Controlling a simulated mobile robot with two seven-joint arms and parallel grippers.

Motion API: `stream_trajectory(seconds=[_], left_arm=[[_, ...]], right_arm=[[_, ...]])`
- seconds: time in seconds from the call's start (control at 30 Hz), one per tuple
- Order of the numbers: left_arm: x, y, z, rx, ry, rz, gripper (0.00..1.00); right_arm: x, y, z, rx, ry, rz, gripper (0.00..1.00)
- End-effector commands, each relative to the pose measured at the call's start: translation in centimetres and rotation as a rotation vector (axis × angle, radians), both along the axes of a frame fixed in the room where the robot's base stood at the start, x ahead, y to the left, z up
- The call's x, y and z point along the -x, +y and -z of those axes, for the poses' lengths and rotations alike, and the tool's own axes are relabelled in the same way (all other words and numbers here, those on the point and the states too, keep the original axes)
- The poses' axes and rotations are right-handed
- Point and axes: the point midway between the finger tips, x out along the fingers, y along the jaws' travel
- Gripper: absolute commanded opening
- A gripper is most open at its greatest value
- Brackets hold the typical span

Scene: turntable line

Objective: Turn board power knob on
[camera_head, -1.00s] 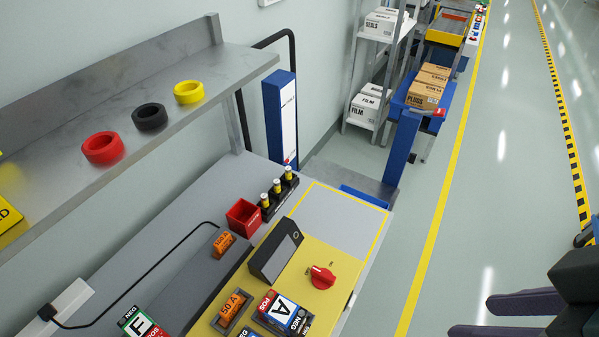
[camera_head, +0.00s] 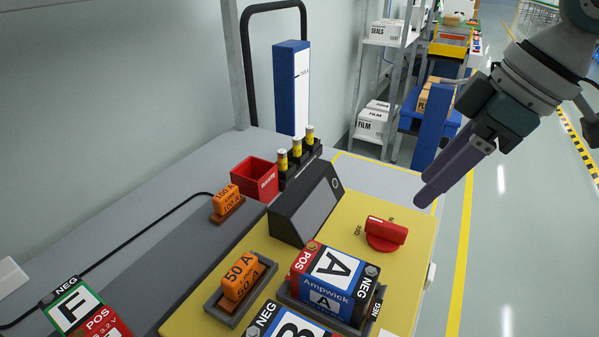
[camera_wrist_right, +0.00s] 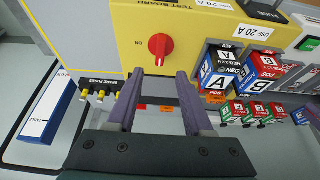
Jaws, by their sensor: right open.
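The red power knob (camera_head: 386,233) sits on the yellow test board (camera_head: 350,208); small marks show beside it. In the right wrist view the knob (camera_wrist_right: 160,46) stands with its grip roughly vertical and an "ON" mark to its left. My right gripper (camera_head: 428,194) is in the air to the upper right of the knob in the head view, fingers pointing down-left toward it. In the wrist view the gripper (camera_wrist_right: 156,77) is open and empty, with the knob just beyond the fingertips, not touched. My left gripper is out of view.
A dark display box (camera_head: 305,205) stands left of the knob. Battery A (camera_head: 335,275) and an orange 50 A fuse (camera_head: 240,277) are in holders in front. A red bin (camera_head: 255,179) and yellow-topped fuses (camera_head: 297,150) stand behind. The board is clear right around the knob.

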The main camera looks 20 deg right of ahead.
Motion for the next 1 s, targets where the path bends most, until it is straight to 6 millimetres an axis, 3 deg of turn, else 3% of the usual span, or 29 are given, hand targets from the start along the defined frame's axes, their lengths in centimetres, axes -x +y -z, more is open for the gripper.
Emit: stream_trajectory(seconds=[0.5, 0.9, 1.0], left_arm=[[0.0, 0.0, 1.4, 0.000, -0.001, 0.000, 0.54], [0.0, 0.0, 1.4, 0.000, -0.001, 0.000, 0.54], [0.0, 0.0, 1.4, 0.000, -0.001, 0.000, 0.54]], right_arm=[[-2.4, 2.2, 7.9, -0.001, 0.002, 0.000, 0.51], [-2.7, 2.4, 8.6, 0.001, 0.000, -0.002, 0.51], [-2.7, 2.4, 8.6, 0.001, 0.000, -0.002, 0.40]])
